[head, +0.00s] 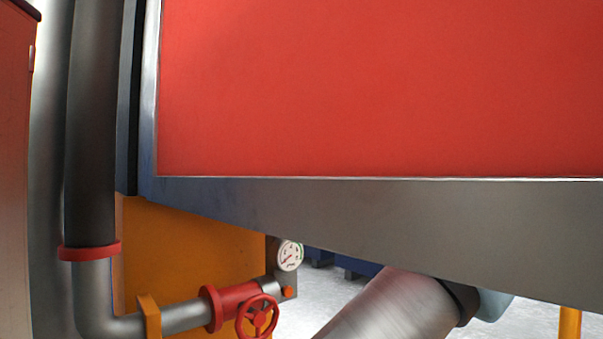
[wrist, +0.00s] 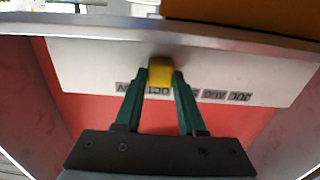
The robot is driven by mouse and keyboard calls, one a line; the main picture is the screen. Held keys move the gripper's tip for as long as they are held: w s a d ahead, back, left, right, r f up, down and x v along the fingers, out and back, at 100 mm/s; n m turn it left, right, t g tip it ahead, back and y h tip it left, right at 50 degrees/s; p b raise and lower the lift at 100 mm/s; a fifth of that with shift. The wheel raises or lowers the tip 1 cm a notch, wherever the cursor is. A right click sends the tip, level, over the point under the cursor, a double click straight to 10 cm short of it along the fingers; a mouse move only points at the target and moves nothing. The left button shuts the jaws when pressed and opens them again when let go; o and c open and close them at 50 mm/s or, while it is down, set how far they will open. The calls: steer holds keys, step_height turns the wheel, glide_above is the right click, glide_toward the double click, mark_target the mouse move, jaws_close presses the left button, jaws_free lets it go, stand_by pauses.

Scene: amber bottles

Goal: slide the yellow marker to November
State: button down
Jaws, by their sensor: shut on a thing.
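The yellow marker (wrist: 160,69) is a small block on the pale strip (wrist: 228,73) of a red panel in the wrist view. My gripper (wrist: 160,78) has its two green fingers closed on the marker's sides. A row of small dark month labels (wrist: 213,94) runs along the strip beside the marker. Neither marker nor gripper shows in the head view.
The head view shows a large red panel (head: 380,85) in a grey metal frame. Below left are a dark vertical pipe (head: 92,130), a red valve wheel (head: 257,316) and a round gauge (head: 289,255). An orange surface (wrist: 245,14) lies beyond the panel edge in the wrist view.

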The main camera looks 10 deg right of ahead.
steer(key=shift+d, duration=0.1)
stand_by(0.7)
steer(key=w+d, duration=0.1)
steer(key=w+d+p, duration=0.1)
steer(key=d, duration=0.1)
steer(key=shift+r, duration=0.2)
steer(key=shift+w+d+f, duration=0.1)
steer(key=shift+w+d, duration=0.1)
steer(key=shift+d, duration=0.4)
steer(key=shift+c, duration=2.4)
jaws_free()
steer(key=shift+f, duration=0.1)
steer(key=b+v, duration=0.3)
steer(key=v, duration=0.7)
steer(key=shift+s+d, duration=0.2)
steer(key=shift+s, duration=0.05)
